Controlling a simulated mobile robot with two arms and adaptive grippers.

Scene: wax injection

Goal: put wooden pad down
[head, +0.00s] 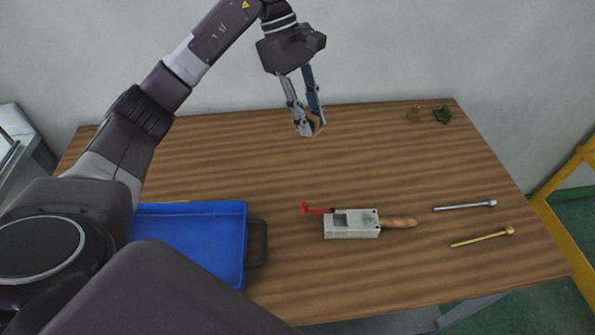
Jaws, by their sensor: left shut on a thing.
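My left gripper (309,130) reaches over the back middle of the wooden table, fingers pointing down. It is shut on a small brown piece, likely the wooden pad (316,121), which shows only partly between the fingers. The fingertips are at or just above the tabletop near its back edge; I cannot tell whether the pad touches the table. My right gripper is not in view.
A blue tray (246,222) with a dark handle lies front left. A metal mould (352,230) with a red lever and wooden handle (398,222) lies mid-front. A silver rod (464,206) and brass rod (482,237) lie right.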

